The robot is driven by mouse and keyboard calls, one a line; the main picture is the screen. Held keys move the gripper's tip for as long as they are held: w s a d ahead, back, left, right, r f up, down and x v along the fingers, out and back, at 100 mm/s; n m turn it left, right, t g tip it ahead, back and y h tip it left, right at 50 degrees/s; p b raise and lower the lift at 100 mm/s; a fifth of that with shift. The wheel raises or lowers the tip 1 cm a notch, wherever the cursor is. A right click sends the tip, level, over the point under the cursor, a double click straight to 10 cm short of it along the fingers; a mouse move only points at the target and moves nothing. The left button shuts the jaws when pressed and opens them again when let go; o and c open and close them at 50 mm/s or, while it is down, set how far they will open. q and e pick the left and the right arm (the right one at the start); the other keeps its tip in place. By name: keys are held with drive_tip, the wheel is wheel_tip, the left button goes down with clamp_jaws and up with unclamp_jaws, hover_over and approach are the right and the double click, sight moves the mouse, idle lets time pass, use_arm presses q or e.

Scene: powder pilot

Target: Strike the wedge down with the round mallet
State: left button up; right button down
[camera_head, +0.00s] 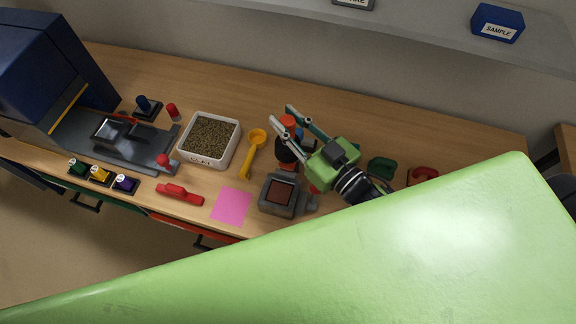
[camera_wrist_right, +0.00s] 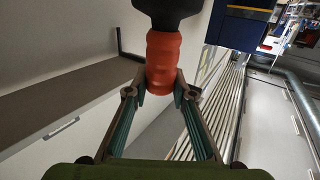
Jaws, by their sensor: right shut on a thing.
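My right gripper (camera_head: 283,115) is shut on the orange-red handle of the mallet (camera_head: 288,122). The mallet's dark round head (camera_head: 285,151) shows below the handle, over the table. In the right wrist view the two fingertips (camera_wrist_right: 160,88) press on both sides of the mallet's ribbed handle (camera_wrist_right: 163,58), with the dark head at the top edge. A grey block with a dark red square top (camera_head: 281,193) sits just in front of the mallet. I cannot tell for certain which thing is the wedge. My left gripper is not in view.
A white box of brown granules (camera_head: 235,147), a yellow scoop (camera_head: 253,148), a pink sheet (camera_head: 231,206) and a red-handled tool (camera_head: 180,194) lie left of the mallet. A blue and grey machine (camera_head: 77,125) stands far left. My green body part covers the lower right.

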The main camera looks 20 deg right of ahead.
wheel_tip(320, 180, down, 6)
drive_tip(key=b, duration=0.3)
drive_tip(key=shift+r, duration=0.2)
drive_tip(key=shift+f, duration=0.2)
drive_tip(key=shift+s, duration=0.1)
drive_tip(key=shift+f, duration=0.1)
wheel_tip(320, 180, up, 5)
drive_tip(key=p, duration=0.5)
drive_tip(key=shift+r, duration=0.3)
